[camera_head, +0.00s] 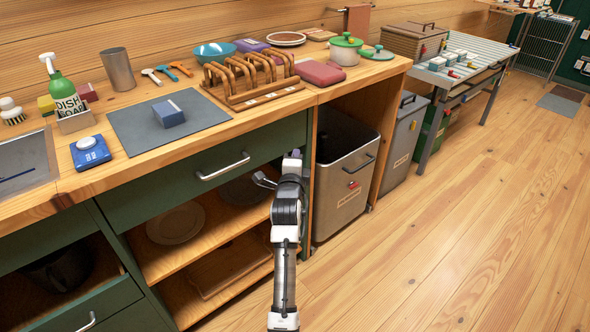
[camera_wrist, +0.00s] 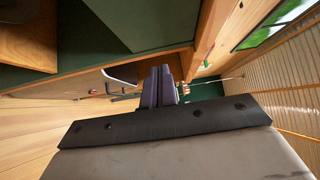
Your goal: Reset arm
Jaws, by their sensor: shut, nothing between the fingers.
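My arm (camera_head: 287,215) reaches up from the bottom of the head view, in front of the counter's open shelves. In the wrist view my gripper (camera_wrist: 162,85) has its two dark fingers side by side and pressed together, with nothing held. In the head view the hand is small and partly hidden by my arm, so the fingers are hard to make out there.
The counter holds a grey mat (camera_head: 145,128) with a blue box (camera_head: 168,113), a wooden rack (camera_head: 250,85), a green-lidded pot (camera_head: 345,48) and a soap bottle (camera_head: 62,88). A grey bin (camera_head: 342,190) stands right of my arm. The wooden floor (camera_head: 450,240) is clear.

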